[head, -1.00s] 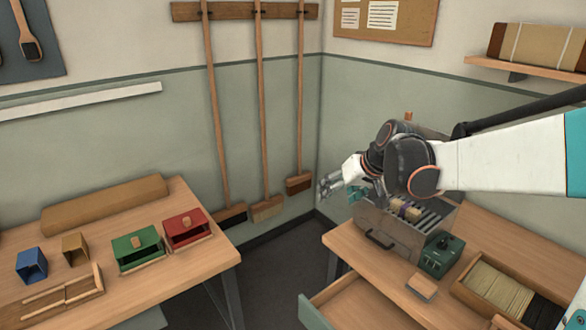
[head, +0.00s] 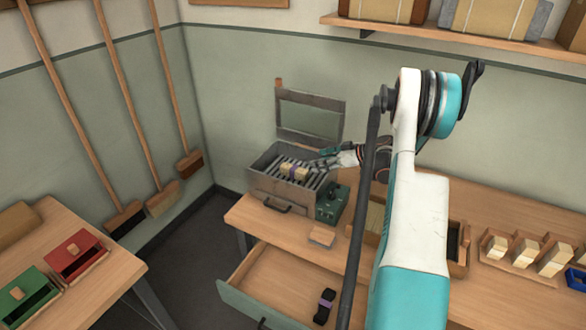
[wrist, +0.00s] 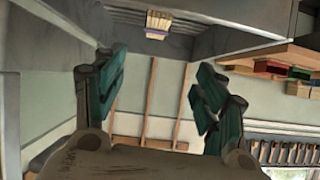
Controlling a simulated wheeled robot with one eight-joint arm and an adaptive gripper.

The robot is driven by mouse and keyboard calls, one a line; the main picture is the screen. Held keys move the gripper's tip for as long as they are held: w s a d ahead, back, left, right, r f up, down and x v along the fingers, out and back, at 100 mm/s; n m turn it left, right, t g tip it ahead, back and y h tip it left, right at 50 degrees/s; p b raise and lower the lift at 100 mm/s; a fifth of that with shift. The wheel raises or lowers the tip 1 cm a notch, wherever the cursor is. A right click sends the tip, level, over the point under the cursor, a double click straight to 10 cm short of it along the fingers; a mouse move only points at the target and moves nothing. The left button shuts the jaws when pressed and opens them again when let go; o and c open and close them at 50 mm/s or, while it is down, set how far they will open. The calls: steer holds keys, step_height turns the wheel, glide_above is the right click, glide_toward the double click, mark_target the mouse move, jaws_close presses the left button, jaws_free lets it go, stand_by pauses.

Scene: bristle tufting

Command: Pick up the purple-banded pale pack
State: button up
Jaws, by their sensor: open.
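The pale pack with a purple band (head: 294,172) lies on the slats inside an open grey metal box (head: 262,184) on the right-hand bench. It also shows at the top of the wrist view (wrist: 158,22). My gripper (head: 326,158) is just right of the pack in the head view, at the box's rear right side, apart from it. In the wrist view my gripper (wrist: 157,92) has its teal fingers spread wide with nothing between them. How high it is over the slats is hard to tell.
The box's raised lid (head: 310,113) stands behind. A green control unit (head: 332,204) adjoins the box's right side. An open drawer (head: 270,285) below holds a dark pack with a purple band (head: 324,306). Pale blocks (head: 525,252) stand at the right.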

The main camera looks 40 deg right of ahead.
steer(key=s+d+f, duration=0.1)
steer(key=d, duration=0.1)
steer(key=b, duration=0.1)
glide_toward(295, 168)
steer(key=w, duration=0.1)
steer(key=w+f, duration=0.1)
steer(key=shift+w+a+f, duration=0.2)
steer(key=shift+w, duration=0.15)
steer(key=shift+n, duration=0.3)
steer(key=x, duration=0.2)
steer(key=b+x, duration=0.1)
steer(key=x, duration=0.1)
steer(key=shift+a+f, duration=0.2)
steer(key=shift+a, duration=0.2)
steer(key=shift+w+f, duration=0.15)
steer(key=shift+w, duration=0.25)
steer(key=c, duration=1.2)
